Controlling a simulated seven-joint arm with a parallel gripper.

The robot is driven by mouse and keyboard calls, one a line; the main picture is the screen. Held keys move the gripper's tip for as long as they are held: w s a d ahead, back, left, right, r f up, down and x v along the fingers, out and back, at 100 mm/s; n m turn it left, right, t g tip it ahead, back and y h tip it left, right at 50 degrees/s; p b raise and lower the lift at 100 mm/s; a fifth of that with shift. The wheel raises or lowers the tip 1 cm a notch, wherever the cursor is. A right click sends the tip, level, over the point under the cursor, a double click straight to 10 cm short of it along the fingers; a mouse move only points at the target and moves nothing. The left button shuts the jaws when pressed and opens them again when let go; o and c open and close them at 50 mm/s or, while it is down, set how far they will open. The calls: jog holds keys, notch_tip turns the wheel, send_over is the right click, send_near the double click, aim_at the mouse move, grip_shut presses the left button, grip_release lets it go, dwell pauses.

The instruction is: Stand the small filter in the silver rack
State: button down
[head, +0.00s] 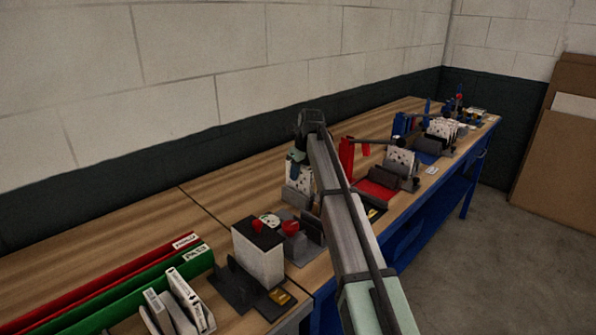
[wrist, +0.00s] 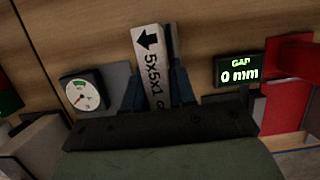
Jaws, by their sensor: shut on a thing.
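My gripper (wrist: 153,88) is shut on a narrow white filter box (wrist: 149,55) marked "5x5x1" with a black arrow. The box sits slightly tilted between the dark fingers in the wrist view, and its lower end is hidden by my gripper. In the head view my gripper (head: 296,160) is over the middle of the bench, with a white speckled box (head: 297,176) just below it. A grey rack (head: 296,198) stands directly below and looks like the silver rack. I cannot tell whether the held filter touches it.
A dial gauge (wrist: 82,96) and a "GAP 0 mm" display (wrist: 239,70) flank my gripper. A large white box (head: 258,262) stands front left, near several white filters (head: 183,297). A red station (head: 377,190) lies to the right. Bare bench (head: 150,225) lies left.

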jog(key=shift+f, duration=1.7)
dwell(0.3)
jog(key=c, duration=0.8)
grip_release()
jog(key=shift+c, duration=0.2)
